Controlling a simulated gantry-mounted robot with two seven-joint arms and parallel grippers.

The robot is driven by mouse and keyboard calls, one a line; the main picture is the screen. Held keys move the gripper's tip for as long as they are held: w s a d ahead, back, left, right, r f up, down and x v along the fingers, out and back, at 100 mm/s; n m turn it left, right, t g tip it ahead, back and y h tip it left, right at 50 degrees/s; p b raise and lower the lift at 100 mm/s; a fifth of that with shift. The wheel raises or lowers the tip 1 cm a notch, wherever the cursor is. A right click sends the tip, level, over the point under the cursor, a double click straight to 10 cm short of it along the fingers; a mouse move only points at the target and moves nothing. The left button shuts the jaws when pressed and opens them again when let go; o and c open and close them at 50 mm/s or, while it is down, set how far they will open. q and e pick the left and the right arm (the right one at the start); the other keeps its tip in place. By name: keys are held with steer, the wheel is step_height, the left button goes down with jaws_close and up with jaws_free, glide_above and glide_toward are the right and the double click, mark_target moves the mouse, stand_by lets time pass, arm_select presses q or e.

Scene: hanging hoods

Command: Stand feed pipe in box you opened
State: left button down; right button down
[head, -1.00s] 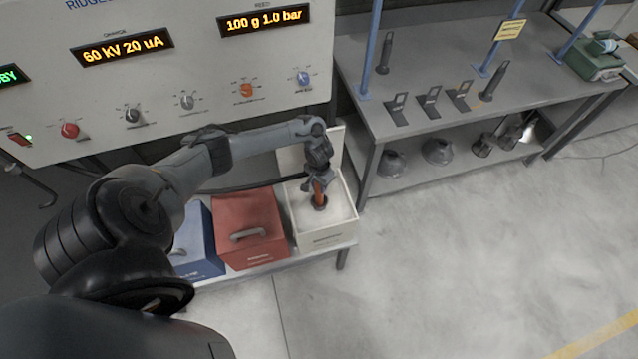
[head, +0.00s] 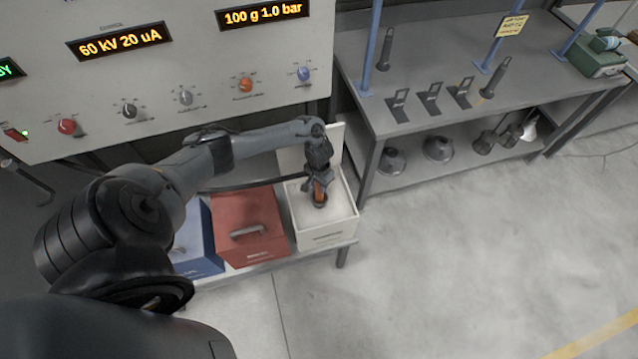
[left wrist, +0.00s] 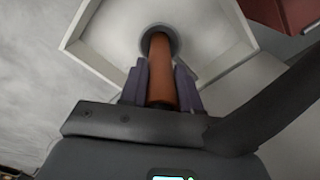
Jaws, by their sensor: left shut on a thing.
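The white box (head: 333,236) stands open at the right end of the low bench, its lid raised at the back. The feed pipe (head: 319,190) is an orange-brown tube, upright inside the box, with a dark ring around its lower end. My left gripper (head: 318,184) is shut on the pipe from above. In the left wrist view the pipe (left wrist: 162,75) runs between the two fingers of my left gripper (left wrist: 161,88), and its far end meets the dark ring over the pale box interior (left wrist: 205,30). I cannot tell whether it touches the box floor. My right gripper is not in view.
A closed red box (head: 245,222) and a closed blue box (head: 196,243) stand left of the white one. A control panel (head: 200,60) hangs behind. A grey shelf table (head: 440,110) with dark parts stands at the right. The floor in front is clear.

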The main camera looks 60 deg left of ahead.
arm_select(q)
steer(key=shift+f+b, duration=1.6)
steer(key=shift+f, duration=1.25)
steer(key=c, duration=0.7)
jaws_free()
steer(key=shift+c, duration=0.2)
step_height(320, 180, up, 11)
steer(key=p, duration=0.2)
steer(key=shift+f+p, duration=0.1)
steer(key=shift+p, duration=0.3)
